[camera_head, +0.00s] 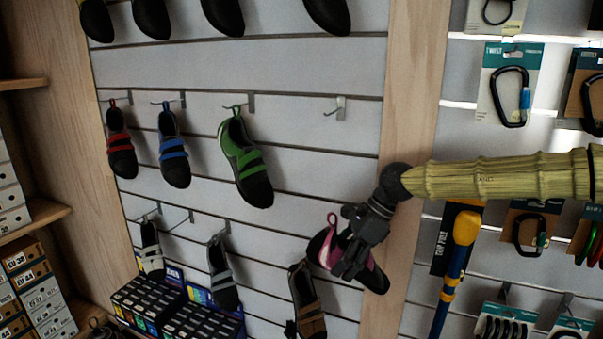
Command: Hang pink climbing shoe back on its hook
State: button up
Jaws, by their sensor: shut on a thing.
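The pink climbing shoe (318,247) is black and pink with a pink pull loop at its heel, which points up. My gripper (352,250) is shut on it and covers its middle; the dark toe shows at the lower right. An empty metal hook (338,108) sticks out of the slatted wall, well above the shoe, in the row with the red, blue and green shoes. The shoe is held in front of the wall, below that hook and apart from it.
A green shoe (245,160) hangs left of the empty hook. A brown shoe (307,300) hangs just left of and below my gripper. A wooden post (408,70) stands right of the hook. Packaged carabiners (510,90) hang on the right. The wall around the hook is clear.

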jog(key=a+r+m+t+y, duration=0.1)
jog(key=a+r+m+t, duration=0.2)
jog(key=r, duration=0.4)
jog(key=w+a+r+m+t+y, duration=0.1)
jog(key=a+r+m+t, duration=0.2)
jog(key=r, duration=0.4)
jog(key=a+r+m+t+y, duration=0.1)
jog(key=a+r+m+t, duration=0.1)
jog(key=a+r+m, duration=0.35)
jog(key=w+d+p, duration=0.3)
jog(key=w, duration=0.3)
jog(key=w+d+n+p, duration=0.1)
jog(key=w+d+p, duration=0.2)
jog(key=w, duration=0.4)
jog(key=shift+p, duration=0.35)
dwell(0.9)
jog(key=shift+f+n, duration=0.1)
jog(key=shift+n, duration=0.15)
dwell(0.4)
jog(key=o, duration=1.3)
jog(key=shift+w+d, duration=0.1)
